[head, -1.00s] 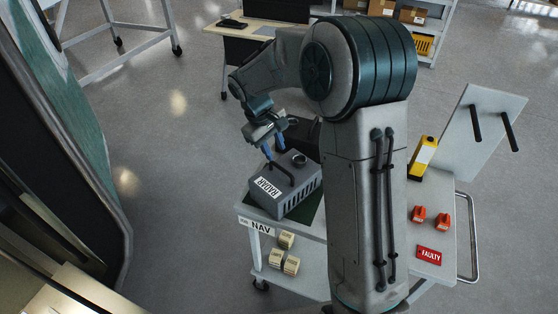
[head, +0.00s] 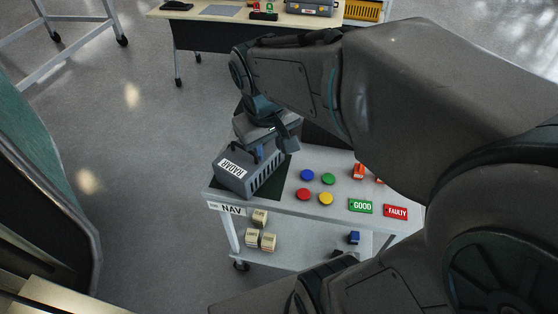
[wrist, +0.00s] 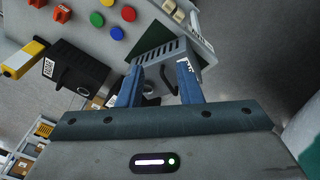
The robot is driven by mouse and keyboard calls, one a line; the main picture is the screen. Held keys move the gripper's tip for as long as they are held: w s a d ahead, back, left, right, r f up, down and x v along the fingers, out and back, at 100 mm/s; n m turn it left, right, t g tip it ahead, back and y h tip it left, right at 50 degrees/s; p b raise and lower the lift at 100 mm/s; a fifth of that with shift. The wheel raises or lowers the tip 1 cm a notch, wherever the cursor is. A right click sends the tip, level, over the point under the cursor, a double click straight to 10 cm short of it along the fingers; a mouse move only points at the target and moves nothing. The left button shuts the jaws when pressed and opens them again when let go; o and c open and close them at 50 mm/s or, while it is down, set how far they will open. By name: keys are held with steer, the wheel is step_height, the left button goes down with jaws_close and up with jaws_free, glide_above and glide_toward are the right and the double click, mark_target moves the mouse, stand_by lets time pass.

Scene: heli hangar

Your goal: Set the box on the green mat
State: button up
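The grey box (head: 232,181) labelled RADAR sits at the left end of the NAV cart, over the dark green mat (head: 284,183). The mat shows along its right side; how much of the base rests on it is hidden. In the wrist view the box (wrist: 193,49) lies just beyond the fingertips, with its black handle near them. My gripper (head: 259,153) is directly above the box, at its handle. In the wrist view my gripper (wrist: 159,72) has its two blue fingers apart, with a clear gap between them. I cannot tell whether they touch the handle.
Blue (head: 307,174), green (head: 327,179), red (head: 303,194) and yellow (head: 326,199) discs lie right of the mat. GOOD (head: 360,206) and FAULTY (head: 397,212) labels are at the front edge. A black box (wrist: 83,70) stands behind. Small cream boxes (head: 260,218) sit on the lower shelf.

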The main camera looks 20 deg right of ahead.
steer(key=s+f+m+t+y, duration=0.1)
steer(key=s+m, duration=0.1)
steer(key=s, duration=0.4)
steer(key=shift+s+d, duration=0.2)
steer(key=shift+s, duration=0.1)
stand_by(0.9)
